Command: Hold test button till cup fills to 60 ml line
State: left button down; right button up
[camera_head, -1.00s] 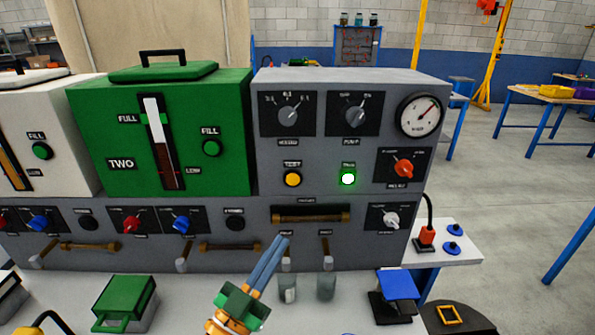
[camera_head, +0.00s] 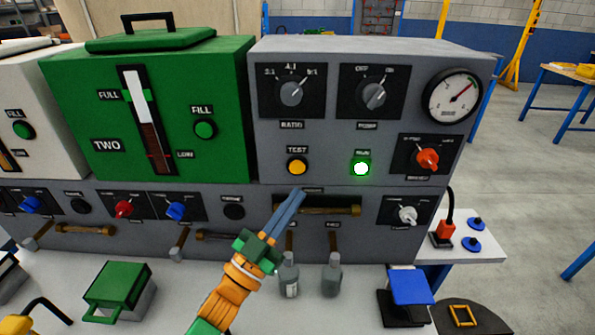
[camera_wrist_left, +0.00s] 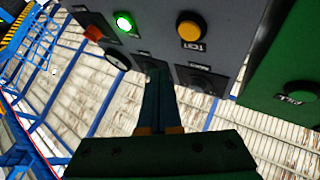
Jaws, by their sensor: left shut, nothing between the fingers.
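The yellow TEST button (camera_head: 297,167) is on the grey panel, under the RATIO knob. It also shows in the left wrist view (camera_wrist_left: 190,30). My left gripper (camera_head: 296,195) is shut and empty, its blue fingers pointing up at the panel just below the TEST button. A gap shows between the fingertips and the button. Two small clear cups stand under the spouts, a left cup (camera_head: 289,278) and a right cup (camera_head: 331,276). The left cup has pale marks on its side, too small to read. My right gripper is not in view.
A lit green RUN button (camera_head: 361,168) is right of TEST. A brass-coloured bar handle (camera_head: 330,210) is close to my left fingers. A green tank (camera_head: 75,100) stands at left. A blue-topped block (camera_head: 408,287) and a green box (camera_head: 118,288) are on the bench.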

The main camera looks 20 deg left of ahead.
aim_at(303, 165)
pick_arm(q)
jog(key=shift+w+a+b, duration=0.25)
jog(key=shift+w+b, duration=0.05)
jog(key=shift+w, duration=0.55)
jog(key=shift+w+a+b, duration=0.25)
jog(key=shift+w, duration=0.6)
jog(key=shift+w+a+b, duration=0.25)
jog(key=shift+w+b, duration=0.05)
jog(key=shift+w, duration=0.55)
jog(key=shift+w, duration=0.15)
jog(key=shift+w+a, duration=0.1)
jog(key=shift+w, duration=0.2)
jog(key=shift+w+a+r+b, duration=0.1)
jog(key=shift+w+a+b, duration=0.05)
jog(key=shift+w+b, duration=0.2)
dwell(4.7)
